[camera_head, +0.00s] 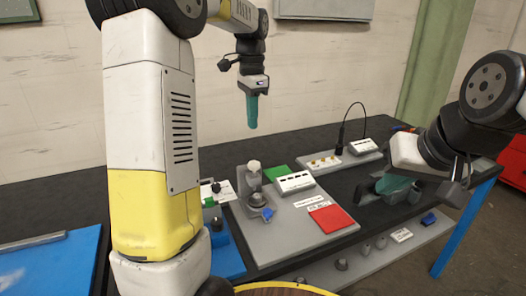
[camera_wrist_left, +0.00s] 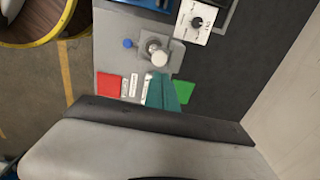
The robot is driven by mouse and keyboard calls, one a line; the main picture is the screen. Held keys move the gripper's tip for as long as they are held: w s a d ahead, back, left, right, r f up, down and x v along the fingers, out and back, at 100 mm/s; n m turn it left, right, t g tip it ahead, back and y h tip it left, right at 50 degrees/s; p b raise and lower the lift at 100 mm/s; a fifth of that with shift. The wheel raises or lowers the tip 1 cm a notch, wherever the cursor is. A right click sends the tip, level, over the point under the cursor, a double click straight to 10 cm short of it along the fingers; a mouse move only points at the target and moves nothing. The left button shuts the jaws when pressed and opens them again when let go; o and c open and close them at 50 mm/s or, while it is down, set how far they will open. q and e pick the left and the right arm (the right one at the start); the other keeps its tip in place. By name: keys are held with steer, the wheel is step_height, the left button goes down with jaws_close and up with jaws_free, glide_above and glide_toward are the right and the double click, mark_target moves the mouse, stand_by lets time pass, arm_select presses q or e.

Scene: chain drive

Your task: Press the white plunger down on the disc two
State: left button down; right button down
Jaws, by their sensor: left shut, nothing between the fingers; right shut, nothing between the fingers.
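The white plunger (camera_head: 254,166) stands upright on top of a grey press fixture (camera_head: 251,204) on a light grey board. In the left wrist view the white plunger (camera_wrist_left: 156,50) shows from above. A small blue round part (camera_head: 267,213) sits beside the fixture; I cannot tell which part is disc two. My left gripper (camera_head: 252,125) has teal fingers, shut and empty, pointing down high above the board, apart from the plunger. Its fingers (camera_wrist_left: 166,100) also show in the left wrist view. My right gripper (camera_head: 388,187) is shut and empty over the right of the table.
Another board with brass parts (camera_head: 325,161) and a cabled box lies behind. A blue panel (camera_head: 50,266) lies at the left.

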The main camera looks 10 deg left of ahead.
mark_target(253, 162)
arm_select(q)
step_height(253, 162, down, 11)
steer(key=shift+f, duration=0.2)
stand_by(0.3)
